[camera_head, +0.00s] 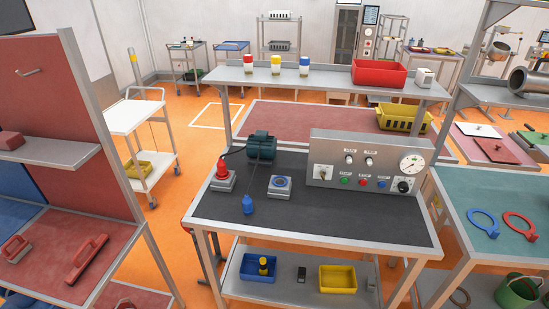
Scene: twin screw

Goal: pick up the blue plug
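The blue plug (248,205) stands on the dark top of the workbench (320,217), left of its middle and close to the front edge. Nothing touches it from above. No gripper of mine shows in the head view, so their state is hidden.
Behind the plug are a grey socket box with a blue ring (280,187), a red plug on a grey box (222,177) and a dark green motor (261,146). A control panel (367,160) stands behind right. The bench top's front right is clear.

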